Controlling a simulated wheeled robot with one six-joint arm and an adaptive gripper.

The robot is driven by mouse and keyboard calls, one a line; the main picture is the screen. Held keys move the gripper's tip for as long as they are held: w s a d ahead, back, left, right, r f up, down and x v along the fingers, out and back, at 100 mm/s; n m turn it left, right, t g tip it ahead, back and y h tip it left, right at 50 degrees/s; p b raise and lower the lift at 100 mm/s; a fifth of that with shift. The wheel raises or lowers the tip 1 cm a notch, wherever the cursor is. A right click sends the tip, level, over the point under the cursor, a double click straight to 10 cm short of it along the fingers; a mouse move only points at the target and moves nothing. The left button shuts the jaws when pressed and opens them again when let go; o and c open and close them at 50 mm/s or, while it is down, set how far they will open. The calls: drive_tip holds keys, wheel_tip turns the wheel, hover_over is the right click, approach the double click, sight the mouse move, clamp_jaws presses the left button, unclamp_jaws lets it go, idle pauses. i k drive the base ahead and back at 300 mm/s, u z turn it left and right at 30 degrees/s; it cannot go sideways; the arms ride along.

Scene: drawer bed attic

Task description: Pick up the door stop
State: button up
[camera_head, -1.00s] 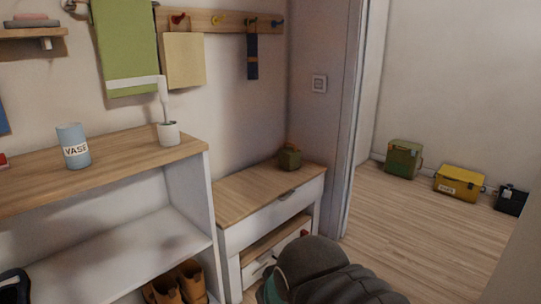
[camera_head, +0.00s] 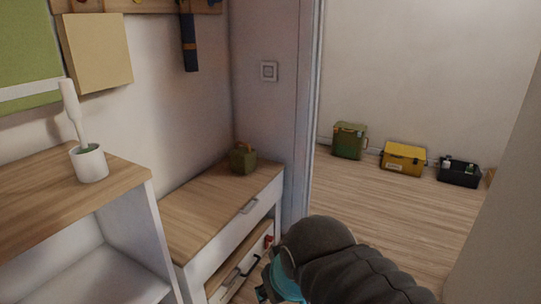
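A small dark green block with an orange-brown handle (camera_head: 243,158) sits upright on the wooden top of the low white cabinet (camera_head: 215,205), near the wall corner. It may be the door stop, but I cannot tell for sure; nothing else in view is clearly one. My arm enters at the bottom centre. A small dark part of my gripper (camera_head: 263,293) shows low beside the cabinet's front. The rest is hidden behind my arm or outside the frame, so its fingers cannot be made out. It is well apart from the green block.
A taller shelf (camera_head: 50,205) with a white brush holder (camera_head: 89,163) stands at the left. The cabinet's lower part shows a small red item (camera_head: 268,241). A doorway opens onto clear wooden floor. A green box (camera_head: 349,141), yellow box (camera_head: 403,159) and black crate (camera_head: 459,173) stand beyond.

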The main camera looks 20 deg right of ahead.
sight(242, 159)
drive_tip(key=z, duration=0.65)
drive_tip(key=i, duration=0.85)
drive_tip(key=z, duration=0.45)
drive_tip(key=i, duration=0.85)
drive_tip(key=z, duration=0.05)
